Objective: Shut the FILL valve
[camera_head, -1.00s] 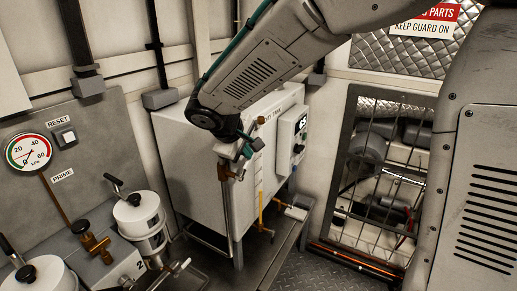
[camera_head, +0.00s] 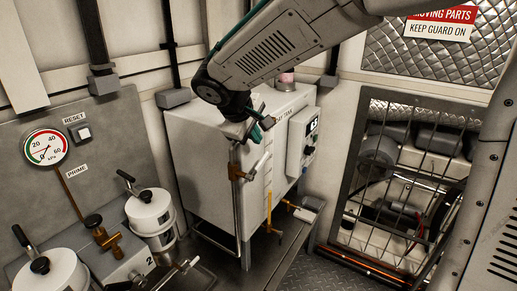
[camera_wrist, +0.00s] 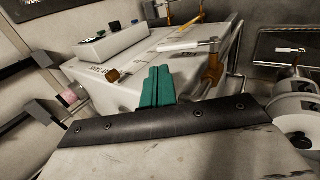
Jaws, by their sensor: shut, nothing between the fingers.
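The white day tank (camera_head: 205,150) has a copper-coloured valve (camera_head: 237,173) on a vertical pipe at its near corner. A pale lever (camera_head: 262,161) sticks out sideways from this valve. In the wrist view the lever (camera_wrist: 188,46) lies crosswise to the pipe, by the valve body (camera_wrist: 213,68). No FILL label is readable, so I cannot tell for sure which valve it names. My gripper (camera_head: 257,133) is shut and empty, just above the valve and lever. Its teal fingers also show in the wrist view (camera_wrist: 157,75), apart from the lever in the picture.
A control box (camera_head: 302,139) is on the tank's side. White filter canisters (camera_head: 150,213) and a gauge (camera_head: 45,147) are at left. A guard grille (camera_head: 400,180) stands at right.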

